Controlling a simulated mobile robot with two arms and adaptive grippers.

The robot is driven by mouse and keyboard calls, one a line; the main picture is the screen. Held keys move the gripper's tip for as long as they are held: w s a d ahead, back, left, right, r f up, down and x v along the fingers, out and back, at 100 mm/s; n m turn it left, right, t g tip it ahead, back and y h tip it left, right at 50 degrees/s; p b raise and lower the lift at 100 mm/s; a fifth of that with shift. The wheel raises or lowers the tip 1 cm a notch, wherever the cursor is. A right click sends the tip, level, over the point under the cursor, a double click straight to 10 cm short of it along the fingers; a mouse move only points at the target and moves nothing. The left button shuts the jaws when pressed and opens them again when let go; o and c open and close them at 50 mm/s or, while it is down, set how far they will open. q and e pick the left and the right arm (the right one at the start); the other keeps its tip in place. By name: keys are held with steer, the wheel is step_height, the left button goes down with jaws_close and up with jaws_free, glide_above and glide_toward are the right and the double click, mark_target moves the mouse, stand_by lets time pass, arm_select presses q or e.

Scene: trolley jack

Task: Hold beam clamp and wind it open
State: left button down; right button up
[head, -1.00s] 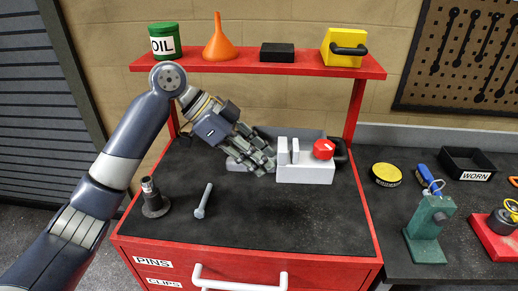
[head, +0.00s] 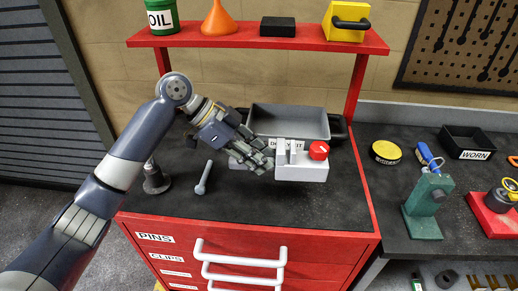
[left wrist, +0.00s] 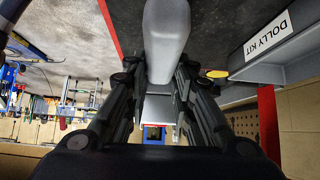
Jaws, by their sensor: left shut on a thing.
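The beam clamp (head: 301,172) is a pale grey block with two upright plates at its left and a red knob (head: 319,150) at its right end. My left gripper (head: 264,163) is shut on the clamp's left part. A grey end shows to the left of the fingers. In the left wrist view, a pale grey bar (left wrist: 167,45) lies between the fingers. The clamp is in front of the grey tray, over the black trolley top. I cannot tell whether it touches the top. My right gripper is not in view.
The grey dolly kit tray (head: 290,108) stands behind the clamp. A bolt (head: 203,178) and a dark stand (head: 155,179) are to the left. A red shelf (head: 255,41) spans the back. The front of the trolley top (head: 250,205) is clear.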

arm_select(q)
steer(key=shift+f, duration=4.3)
steer(key=shift+f, duration=0.2)
steer(key=shift+f, duration=0.25)
steer(key=shift+s+f, duration=0.2)
steer(key=shift+f, duration=0.05)
